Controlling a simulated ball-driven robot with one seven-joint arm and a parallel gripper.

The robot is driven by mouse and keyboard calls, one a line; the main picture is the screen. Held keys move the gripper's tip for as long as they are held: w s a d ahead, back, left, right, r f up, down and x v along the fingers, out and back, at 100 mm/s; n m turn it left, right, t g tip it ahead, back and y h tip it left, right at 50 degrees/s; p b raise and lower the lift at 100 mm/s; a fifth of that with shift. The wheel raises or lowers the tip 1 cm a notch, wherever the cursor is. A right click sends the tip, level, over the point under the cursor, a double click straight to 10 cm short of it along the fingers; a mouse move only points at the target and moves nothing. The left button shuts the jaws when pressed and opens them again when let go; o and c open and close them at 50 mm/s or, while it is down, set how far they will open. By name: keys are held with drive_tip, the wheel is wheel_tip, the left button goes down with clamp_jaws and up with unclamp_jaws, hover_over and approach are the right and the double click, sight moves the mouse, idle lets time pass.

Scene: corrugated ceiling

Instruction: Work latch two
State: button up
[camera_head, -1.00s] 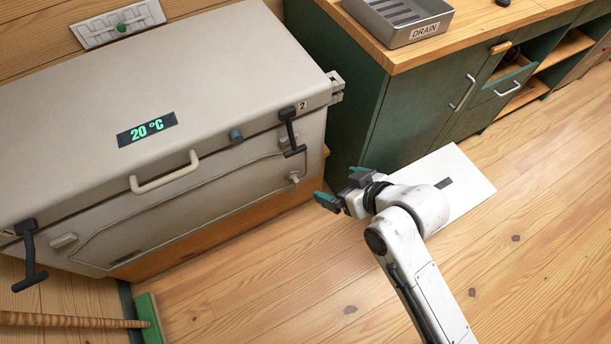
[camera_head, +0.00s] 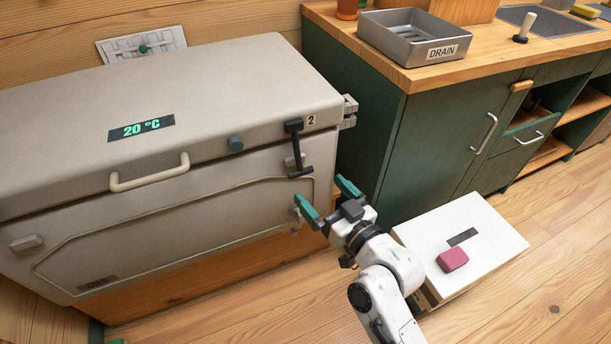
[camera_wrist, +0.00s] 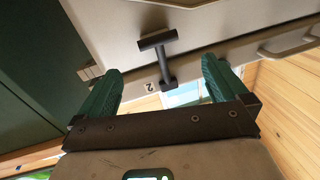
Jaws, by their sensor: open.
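Latch two (camera_head: 295,150) is a black handle at the right end of the grey chest's front, beside a label "2" (camera_head: 311,120). It hangs from the lid edge down across the seam, its crossbar low, in front of a grey block on the body. In the wrist view the latch (camera_wrist: 163,62) appears between and beyond the fingers, with its crossbar toward the top. My gripper (camera_head: 322,195) is open and empty, with green fingers spread. It is below and right of the latch in the head view, apart from it.
The chest (camera_head: 230,90) has a pale lid handle (camera_head: 150,173) and a "20 °C" display (camera_head: 141,128). A green cabinet (camera_head: 430,140) stands close on the right. A white-topped box (camera_head: 485,230) with a pink block (camera_head: 452,259) is beside my arm. Floor shows in front.

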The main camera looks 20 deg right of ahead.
sight(301, 169)
drive_tip(key=w, duration=0.3)
drive_tip(key=w+a, duration=0.1)
drive_tip(key=w, duration=0.3)
drive_tip(key=shift+w+a, duration=0.15)
drive_tip(key=shift+a, duration=0.05)
drive_tip(key=c, duration=1.4)
